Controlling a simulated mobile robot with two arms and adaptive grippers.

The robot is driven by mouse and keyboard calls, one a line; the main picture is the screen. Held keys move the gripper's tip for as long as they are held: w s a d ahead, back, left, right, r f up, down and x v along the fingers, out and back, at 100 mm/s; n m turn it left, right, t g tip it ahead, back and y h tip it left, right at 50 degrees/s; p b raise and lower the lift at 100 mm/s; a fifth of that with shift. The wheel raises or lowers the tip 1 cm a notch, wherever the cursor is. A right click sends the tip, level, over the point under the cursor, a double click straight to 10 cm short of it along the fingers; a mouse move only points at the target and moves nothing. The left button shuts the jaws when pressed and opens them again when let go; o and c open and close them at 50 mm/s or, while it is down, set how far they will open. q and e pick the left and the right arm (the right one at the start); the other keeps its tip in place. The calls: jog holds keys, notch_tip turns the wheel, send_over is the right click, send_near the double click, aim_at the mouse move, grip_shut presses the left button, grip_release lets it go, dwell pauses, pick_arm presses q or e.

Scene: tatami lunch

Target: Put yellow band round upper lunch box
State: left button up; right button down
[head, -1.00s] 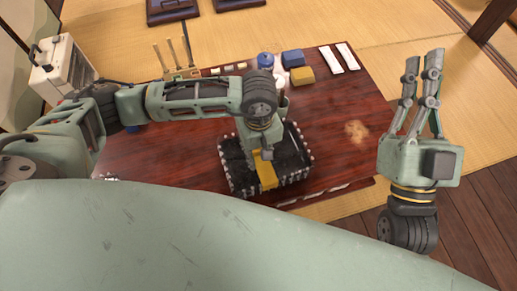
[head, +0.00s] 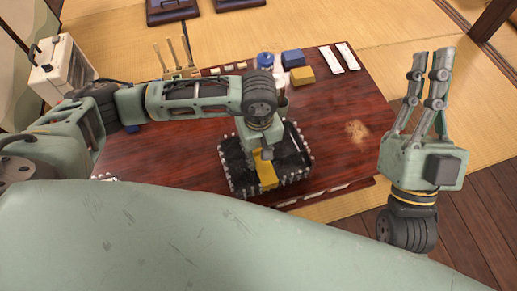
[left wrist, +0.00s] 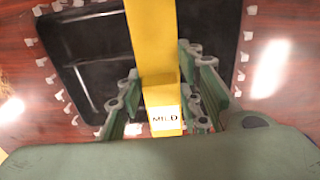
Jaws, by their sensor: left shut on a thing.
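The black lunch box (head: 239,172) sits on the dark red table, a row of small white pieces along its edges. In the left wrist view its black top (left wrist: 90,50) fills much of the picture. The yellow band (head: 266,174) lies across the box's middle; it also shows in the left wrist view (left wrist: 152,45), with a white "MILD" label. My left gripper (left wrist: 160,75) is over the box, shut on the yellow band, one finger on each side. Whether the band passes under the box is hidden. My right gripper (head: 433,53) is raised, empty and open, right of the table.
A blue block (head: 293,58), a yellow block (head: 302,76) and a blue-capped bottle (head: 265,61) stand at the table's back. Two white strips (head: 345,58) lie at its back right. A white case (head: 60,70) stands at the left.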

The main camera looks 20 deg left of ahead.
pick_arm(q)
jog(key=shift+f, duration=0.15)
jog(key=o, duration=0.8)
jog(key=shift+o, duration=0.5)
jog(key=o, duration=0.5)
